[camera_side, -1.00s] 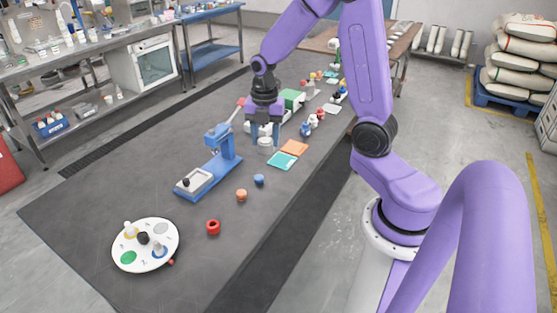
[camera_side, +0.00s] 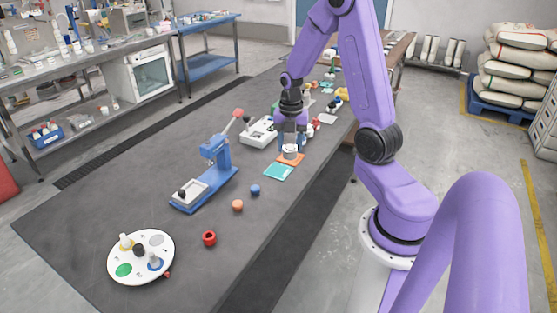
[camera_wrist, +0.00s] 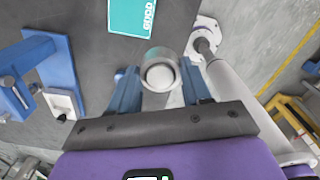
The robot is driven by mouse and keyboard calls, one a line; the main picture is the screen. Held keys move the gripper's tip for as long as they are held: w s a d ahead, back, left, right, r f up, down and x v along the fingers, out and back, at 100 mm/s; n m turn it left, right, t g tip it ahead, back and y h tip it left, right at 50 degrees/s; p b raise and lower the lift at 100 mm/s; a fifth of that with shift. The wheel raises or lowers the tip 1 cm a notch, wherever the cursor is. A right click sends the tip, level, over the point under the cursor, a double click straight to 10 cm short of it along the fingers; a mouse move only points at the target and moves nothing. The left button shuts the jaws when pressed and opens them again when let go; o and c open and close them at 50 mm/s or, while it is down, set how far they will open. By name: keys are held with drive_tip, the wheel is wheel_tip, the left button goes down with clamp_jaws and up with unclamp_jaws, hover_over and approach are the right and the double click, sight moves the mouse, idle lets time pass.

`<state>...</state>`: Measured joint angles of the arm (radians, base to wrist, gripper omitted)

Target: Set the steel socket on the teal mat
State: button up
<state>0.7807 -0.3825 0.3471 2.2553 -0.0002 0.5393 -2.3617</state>
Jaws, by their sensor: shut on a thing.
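The steel socket (camera_side: 290,150) is a short grey cylinder between the fingers of my gripper (camera_side: 292,143), which is shut on it. In the side view it appears over the orange mat (camera_side: 290,160); I cannot tell how high it is. The teal mat (camera_side: 279,172) lies flat on the dark table, nearer the camera than the orange one, with nothing on it. In the wrist view the socket (camera_wrist: 158,72) is between the blue fingertips, and the teal mat (camera_wrist: 124,15) shows at the top edge with white lettering, apart from the socket.
A blue press (camera_side: 215,165) stands left of the mats. A white and grey device (camera_side: 258,133) sits behind my gripper on the left. Blue (camera_side: 255,189), orange (camera_side: 237,204) and red (camera_side: 209,238) small parts and a round white tray (camera_side: 142,272) are toward the front. Table between is clear.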

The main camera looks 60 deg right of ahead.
drive_tip(key=w+d+f, duration=0.1)
drive_tip(key=f, duration=0.1)
drive_tip(key=w+d+f, duration=0.1)
drive_tip(key=w+f, duration=0.1)
drive_tip(key=w+d+f, duration=0.1)
drive_tip(key=w+f, duration=0.1)
drive_tip(key=shift+w+f, duration=0.15)
drive_tip(key=shift+w, duration=0.1)
drive_tip(key=shift+w+d+f, duration=0.15)
drive_tip(key=shift+f, duration=1.6)
drive_tip(key=shift+f, duration=0.15)
drive_tip(key=o, duration=1.2)
